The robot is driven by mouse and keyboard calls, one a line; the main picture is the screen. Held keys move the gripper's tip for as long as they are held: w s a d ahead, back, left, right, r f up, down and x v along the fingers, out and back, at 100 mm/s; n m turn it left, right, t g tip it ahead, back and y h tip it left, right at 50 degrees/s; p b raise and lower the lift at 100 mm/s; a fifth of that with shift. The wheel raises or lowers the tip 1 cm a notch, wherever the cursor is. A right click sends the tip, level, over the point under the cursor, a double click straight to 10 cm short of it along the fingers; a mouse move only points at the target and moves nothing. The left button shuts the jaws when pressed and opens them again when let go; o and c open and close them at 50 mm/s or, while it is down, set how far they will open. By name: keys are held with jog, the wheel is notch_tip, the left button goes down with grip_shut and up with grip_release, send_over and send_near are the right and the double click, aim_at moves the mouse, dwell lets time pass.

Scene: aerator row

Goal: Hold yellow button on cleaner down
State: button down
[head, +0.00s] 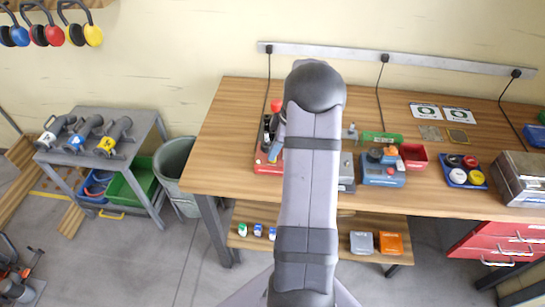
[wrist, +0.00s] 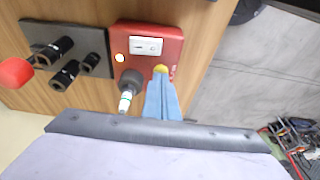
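The cleaner is a red box (wrist: 126,36) on the wooden bench in the wrist view. It has a white switch panel, a small lit white spot and a dark round part holding a pale green-banded tip. The yellow button (wrist: 160,68) is near its lower right edge. My gripper (wrist: 161,78) has its blue fingers together with nothing seen between them. Their tips are at the button and cover its lower part; I cannot tell whether it is pressed. In the head view the red cleaner (head: 266,166) is mostly hidden by my arm, and the button is not visible.
Beside the cleaner are a dark plate with black cylinders (wrist: 93,62) and a red knob (wrist: 14,72). Right of my arm are a blue device (head: 383,176), a red bin (head: 413,157) and a blue tray (head: 462,171). The bench (head: 230,150) is clear at left.

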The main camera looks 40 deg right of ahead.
jog(key=shift+r+p, duration=1.55)
jog(key=shift+r, duration=1.4)
jog(key=shift+r, duration=0.1)
notch_tip(320, 180, up, 7)
jog(key=p, duration=0.4)
